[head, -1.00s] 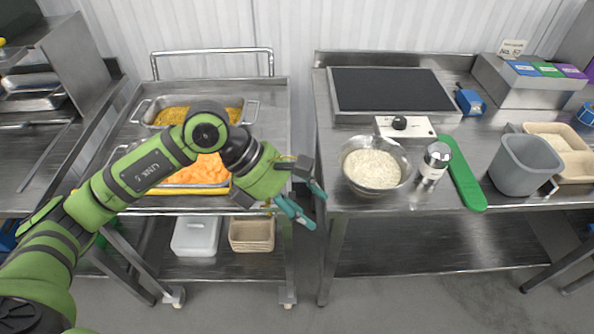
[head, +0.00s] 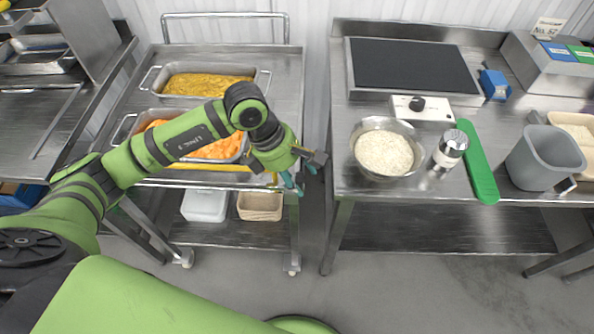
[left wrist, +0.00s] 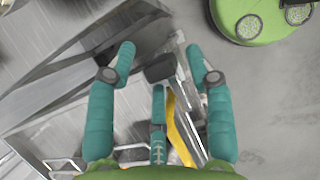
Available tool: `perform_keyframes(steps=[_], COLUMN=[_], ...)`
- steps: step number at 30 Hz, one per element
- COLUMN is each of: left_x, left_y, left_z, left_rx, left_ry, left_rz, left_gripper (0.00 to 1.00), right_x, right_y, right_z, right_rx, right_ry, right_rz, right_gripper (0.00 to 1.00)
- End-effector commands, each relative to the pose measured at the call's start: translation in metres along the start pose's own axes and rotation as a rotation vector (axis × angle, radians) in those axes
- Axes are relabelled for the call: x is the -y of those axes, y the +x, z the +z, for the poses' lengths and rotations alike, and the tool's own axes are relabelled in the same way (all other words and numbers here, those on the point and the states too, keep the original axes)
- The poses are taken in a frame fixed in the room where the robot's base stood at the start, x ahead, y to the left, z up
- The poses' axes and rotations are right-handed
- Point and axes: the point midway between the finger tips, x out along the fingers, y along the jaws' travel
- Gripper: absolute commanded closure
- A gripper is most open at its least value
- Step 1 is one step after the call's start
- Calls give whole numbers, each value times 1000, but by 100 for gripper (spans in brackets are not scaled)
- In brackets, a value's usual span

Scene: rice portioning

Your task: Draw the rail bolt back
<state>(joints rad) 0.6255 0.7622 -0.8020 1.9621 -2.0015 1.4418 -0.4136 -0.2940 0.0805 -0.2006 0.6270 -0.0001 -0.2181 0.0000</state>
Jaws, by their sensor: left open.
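My left gripper (head: 300,176) is at the front right corner of the steel trolley (head: 289,120), its teal fingers spread. In the left wrist view the open fingertips (left wrist: 160,58) are on either side of a black knob (left wrist: 160,68) on a metal piece, which looks like the rail bolt. Whether any finger touches it I cannot tell. A yellow bar (left wrist: 183,130) lies just beyond it. In the head view the bolt is hidden or too small to make out beside the gripper. My right gripper is not in view.
The trolley carries a pan of yellow food (head: 205,83) and a pan of orange food (head: 215,150). A narrow gap separates it from the right counter (head: 350,185), which holds a rice bowl (head: 385,152), a shaker (head: 449,149) and a grey bin (head: 543,158).

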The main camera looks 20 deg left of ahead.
Motion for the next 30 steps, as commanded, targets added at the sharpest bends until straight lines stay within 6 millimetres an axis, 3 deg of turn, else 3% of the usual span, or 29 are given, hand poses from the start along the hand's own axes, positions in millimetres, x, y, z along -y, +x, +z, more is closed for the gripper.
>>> perform_keyframes(steps=[3,4,7,8,14,18,22,29,30], left_x=[0,0,0,0,0,0,0,1,1], left_y=[0,0,0,0,1,10,14,12,12], left_z=[0,0,0,0,2,16,32,33,33], left_rx=[0,1,1,1,2,7,6,7,7], left_ry=[0,0,0,0,0,4,3,1,1], left_rz=[0,0,0,0,0,0,0,-1,-1], left_gripper=[47,55,95,100,100,100,100,100,63], right_x=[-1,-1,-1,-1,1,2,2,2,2], right_y=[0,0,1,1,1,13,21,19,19], right_z=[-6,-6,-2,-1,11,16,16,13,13], right_rx=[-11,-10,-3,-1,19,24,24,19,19], right_ry=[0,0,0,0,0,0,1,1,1], right_rz=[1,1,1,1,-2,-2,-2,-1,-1], right_gripper=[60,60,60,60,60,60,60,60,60])
